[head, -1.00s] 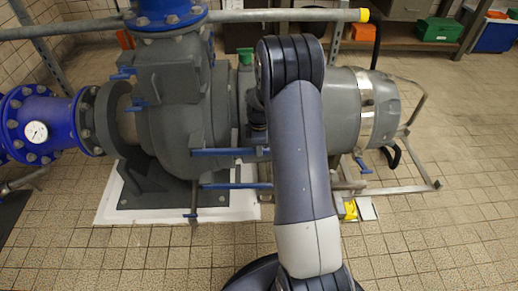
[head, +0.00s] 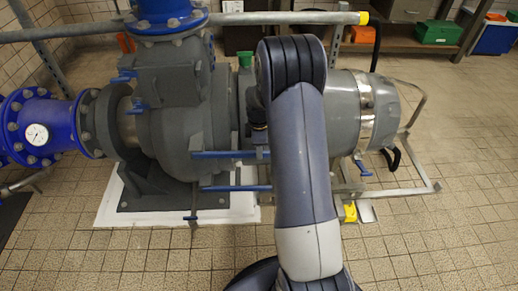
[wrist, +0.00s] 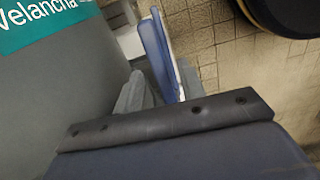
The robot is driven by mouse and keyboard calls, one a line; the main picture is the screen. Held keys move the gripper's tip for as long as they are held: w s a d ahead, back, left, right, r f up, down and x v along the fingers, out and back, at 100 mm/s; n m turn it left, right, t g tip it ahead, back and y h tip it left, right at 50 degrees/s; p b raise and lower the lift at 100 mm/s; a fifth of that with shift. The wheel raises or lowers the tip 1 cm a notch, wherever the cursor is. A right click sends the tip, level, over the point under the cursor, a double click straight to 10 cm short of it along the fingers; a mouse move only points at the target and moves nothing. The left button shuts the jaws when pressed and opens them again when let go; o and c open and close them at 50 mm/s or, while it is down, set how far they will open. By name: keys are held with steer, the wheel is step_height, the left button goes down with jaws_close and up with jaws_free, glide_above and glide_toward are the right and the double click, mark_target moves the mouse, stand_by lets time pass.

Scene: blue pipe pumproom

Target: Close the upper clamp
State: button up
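I cannot tell for sure which part is the upper clamp. In the wrist view a blue bar (wrist: 157,50) stands steeply beyond a dark bolted edge; it may be one of these levers. My gripper is hidden behind my arm in the head view.
The grey pump casing (head: 172,125) stands on a white plinth (head: 110,205). A grey motor (head: 347,112) lies to the right inside a metal rail frame (head: 437,187). A yellow item (head: 350,212) is low beside it. Tiled floor (head: 425,240) is clear at front right.

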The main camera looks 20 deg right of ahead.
step_height(320, 180, up, 9)
steer(key=p, duration=0.2)
steer(key=shift+r, duration=0.15)
step_height(320, 180, down, 11)
steer(key=b, duration=0.3)
steer(key=shift+s+a, duration=0.2)
steer(key=shift+s, duration=0.25)
steer(key=shift+r, duration=0.1)
